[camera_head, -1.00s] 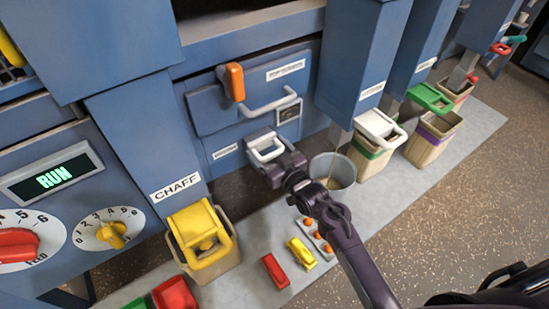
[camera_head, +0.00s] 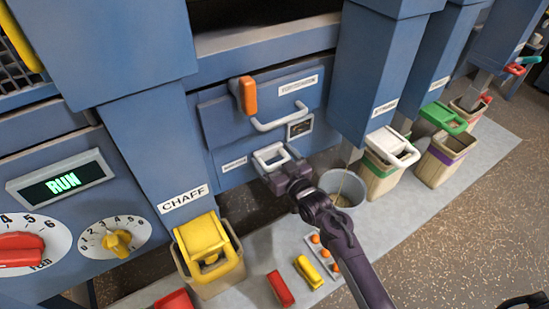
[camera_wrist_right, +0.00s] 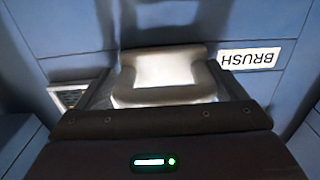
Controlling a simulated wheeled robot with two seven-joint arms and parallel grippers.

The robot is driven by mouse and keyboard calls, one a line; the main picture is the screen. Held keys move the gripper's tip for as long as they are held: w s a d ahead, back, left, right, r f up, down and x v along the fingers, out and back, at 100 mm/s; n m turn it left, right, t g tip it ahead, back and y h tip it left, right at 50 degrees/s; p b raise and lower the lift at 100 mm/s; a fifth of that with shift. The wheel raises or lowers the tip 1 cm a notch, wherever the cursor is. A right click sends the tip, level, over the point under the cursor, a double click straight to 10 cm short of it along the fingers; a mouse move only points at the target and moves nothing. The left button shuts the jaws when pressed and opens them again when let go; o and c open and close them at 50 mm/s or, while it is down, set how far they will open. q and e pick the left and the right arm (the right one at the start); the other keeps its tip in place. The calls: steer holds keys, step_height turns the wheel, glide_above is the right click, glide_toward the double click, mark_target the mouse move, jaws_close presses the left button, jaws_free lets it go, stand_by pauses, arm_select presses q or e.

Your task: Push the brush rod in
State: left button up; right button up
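The brush rod's white loop handle (camera_head: 270,157) is at the lower front of the blue machine, right of a small white label. In the right wrist view the handle (camera_wrist_right: 165,80) is centred just ahead of the gripper, beside an upside-down BRUSH label (camera_wrist_right: 249,58). My right gripper (camera_head: 277,171) is at the handle, its dark body close in front of it. Its fingers seem to lie at the handle's two sides, but whether they grip it is unclear. The rod behind the handle is hidden. My left gripper is not in view.
Above is a drawer handle (camera_head: 279,118) and an orange lever (camera_head: 248,95). A grey bucket (camera_head: 349,183) stands close right of my gripper. A yellow-topped chaff bin (camera_head: 208,250) stands left. Red (camera_head: 280,288) and yellow (camera_head: 308,271) items lie on the floor mat below.

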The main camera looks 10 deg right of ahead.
steer(key=shift+s, duration=0.1)
steer(key=v, duration=0.7)
steer(key=shift+s+d, duration=0.1)
steer(key=shift+s, duration=0.25)
